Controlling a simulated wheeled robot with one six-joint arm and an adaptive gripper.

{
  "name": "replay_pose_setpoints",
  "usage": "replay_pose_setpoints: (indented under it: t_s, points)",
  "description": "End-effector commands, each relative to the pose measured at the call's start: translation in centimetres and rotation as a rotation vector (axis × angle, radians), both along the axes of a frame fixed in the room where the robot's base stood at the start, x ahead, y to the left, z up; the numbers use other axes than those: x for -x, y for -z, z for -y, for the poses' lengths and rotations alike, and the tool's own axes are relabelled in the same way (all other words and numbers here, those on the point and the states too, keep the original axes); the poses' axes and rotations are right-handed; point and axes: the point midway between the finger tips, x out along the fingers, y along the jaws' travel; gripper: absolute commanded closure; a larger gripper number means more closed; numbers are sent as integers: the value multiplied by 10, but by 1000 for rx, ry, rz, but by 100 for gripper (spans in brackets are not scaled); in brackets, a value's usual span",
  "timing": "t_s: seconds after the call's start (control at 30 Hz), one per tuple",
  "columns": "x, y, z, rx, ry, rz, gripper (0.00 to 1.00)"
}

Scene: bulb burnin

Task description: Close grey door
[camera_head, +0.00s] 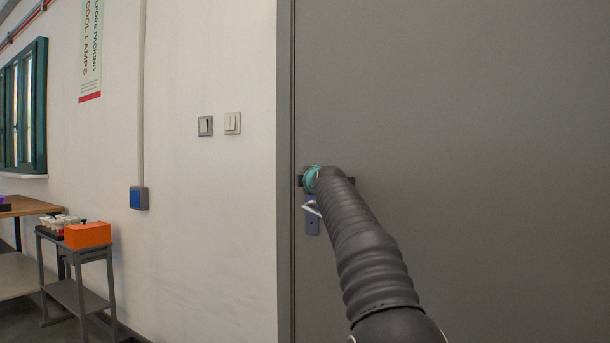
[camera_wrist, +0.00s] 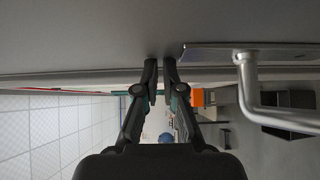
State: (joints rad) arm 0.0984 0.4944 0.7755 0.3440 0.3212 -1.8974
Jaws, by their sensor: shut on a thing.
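The grey door (camera_head: 450,150) fills the right of the head view, its left edge close beside the frame (camera_head: 285,120); I cannot tell whether it is fully closed. In the wrist view the door (camera_wrist: 80,35) spans the top. Its metal lever handle (camera_wrist: 246,85) is right of my gripper and apart from it; in the head view the handle (camera_head: 312,209) shows just below my arm. My gripper (camera_wrist: 160,64) has its fingers close together, tips at the door near its edge. What lies between them cannot be made out. In the head view my arm hides most of the gripper.
Left of the door is a white wall with light switches (camera_head: 232,123) and a blue box (camera_head: 139,198). Farther left, a grey stand (camera_head: 75,290) holds an orange box (camera_head: 87,235), beside a wooden table (camera_head: 30,206). Nothing stands against the wall by the door frame.

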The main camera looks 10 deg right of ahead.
Motion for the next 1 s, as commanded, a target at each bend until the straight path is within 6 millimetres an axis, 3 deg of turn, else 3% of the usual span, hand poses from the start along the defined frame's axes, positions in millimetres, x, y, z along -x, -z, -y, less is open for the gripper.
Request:
replay_pose_setpoints:
  t_s: [0.03, 0.2, 0.53, 0.67, 0.87, 1.0]
  points:
    - [-5, 3, 10, 3, 16, 4, 100]
    - [-6, 6, 22, 3, 31, 2, 100]
    - [-2, 6, 34, -6, 38, 3, 100]
    - [7, 2, 25, -4, 40, 4, 100]
    - [27, -8, -16, 12, 32, 10, 100]
    - [51, -5, -17, 11, 31, 11, 100]
